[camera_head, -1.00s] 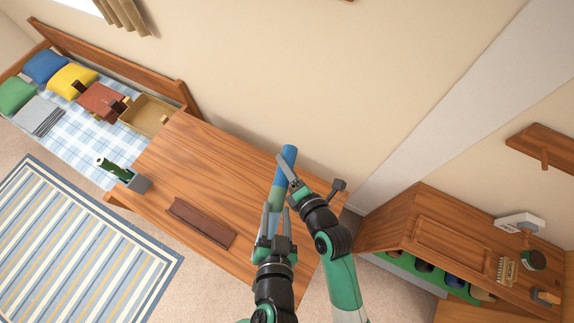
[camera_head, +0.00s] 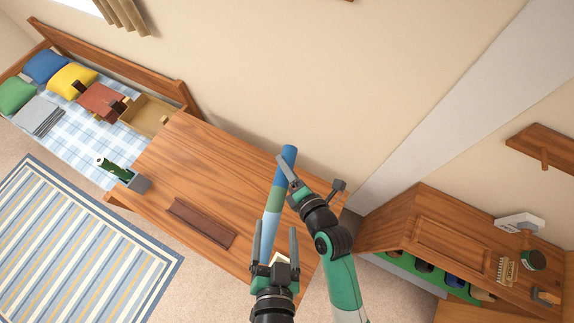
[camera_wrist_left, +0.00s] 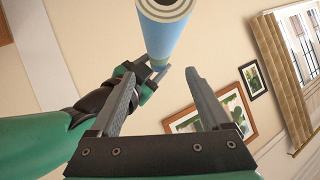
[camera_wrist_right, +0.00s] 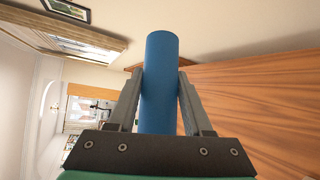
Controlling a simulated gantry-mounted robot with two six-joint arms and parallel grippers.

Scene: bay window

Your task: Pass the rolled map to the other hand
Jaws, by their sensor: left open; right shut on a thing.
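The rolled map (camera_head: 275,203) is a long tube with blue, green and light blue bands, held tilted above the wooden desk. My right gripper (camera_head: 290,178) is shut on it near its dark blue upper end. That blue end (camera_wrist_right: 160,80) stands between the fingers in the right wrist view. My left gripper (camera_head: 275,230) is open at the lower, light blue part, with its fingers spread on either side in the head view. In the left wrist view the map's open rolled end (camera_wrist_left: 165,8) lies at the top, clear of both fingers.
The wooden desk (camera_head: 195,165) carries a long brown tray (camera_head: 201,222) and a grey holder (camera_head: 138,182) with a green tube at its left. A wooden cabinet (camera_head: 440,240) stands at right.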

